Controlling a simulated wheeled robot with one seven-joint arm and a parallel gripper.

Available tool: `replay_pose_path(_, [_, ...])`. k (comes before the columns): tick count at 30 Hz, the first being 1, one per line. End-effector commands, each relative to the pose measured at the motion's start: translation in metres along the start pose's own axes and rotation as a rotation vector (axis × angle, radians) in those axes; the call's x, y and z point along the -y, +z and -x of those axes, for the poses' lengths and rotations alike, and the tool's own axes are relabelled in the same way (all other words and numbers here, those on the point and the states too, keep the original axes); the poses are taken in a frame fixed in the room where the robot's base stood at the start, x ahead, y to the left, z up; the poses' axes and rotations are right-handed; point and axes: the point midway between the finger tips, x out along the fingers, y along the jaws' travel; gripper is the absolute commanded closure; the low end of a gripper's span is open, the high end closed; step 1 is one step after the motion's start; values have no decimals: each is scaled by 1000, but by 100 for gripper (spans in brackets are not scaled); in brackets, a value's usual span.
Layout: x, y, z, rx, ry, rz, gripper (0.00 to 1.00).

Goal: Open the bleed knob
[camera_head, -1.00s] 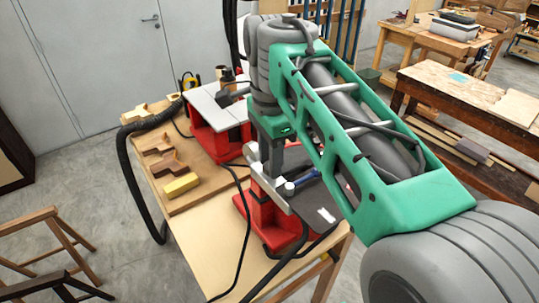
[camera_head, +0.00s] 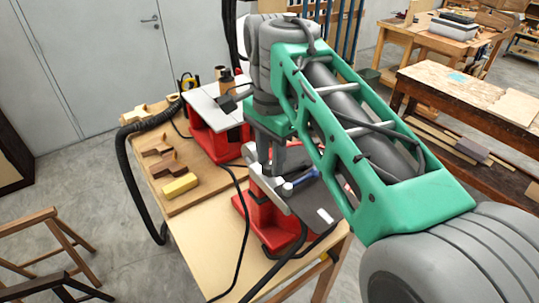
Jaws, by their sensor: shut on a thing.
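My gripper (camera_head: 271,172) points down at the red machine (camera_head: 262,222) near the front of the workbench. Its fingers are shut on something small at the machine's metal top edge. I take this to be the bleed knob, but the fingers hide it and I cannot tell how far it is turned. A blue-handled part (camera_head: 300,181) lies just right of the fingers on the machine's dark top.
A second red machine with a pale top (camera_head: 215,105) stands behind. A yellow block (camera_head: 180,186) and wooden pieces lie on a board at left. Black cables (camera_head: 245,235) run across the bench front. A thick black hose (camera_head: 128,170) hangs at the left edge.

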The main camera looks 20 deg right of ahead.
Motion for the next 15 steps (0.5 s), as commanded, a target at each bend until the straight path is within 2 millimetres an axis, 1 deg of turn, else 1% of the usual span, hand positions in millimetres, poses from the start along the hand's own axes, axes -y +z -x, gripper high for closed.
replay_pose_path(1, [1,-1,3,-4,-9,38,100])
replay_pose_path(15, [2,-1,4,-6,-8,486,100])
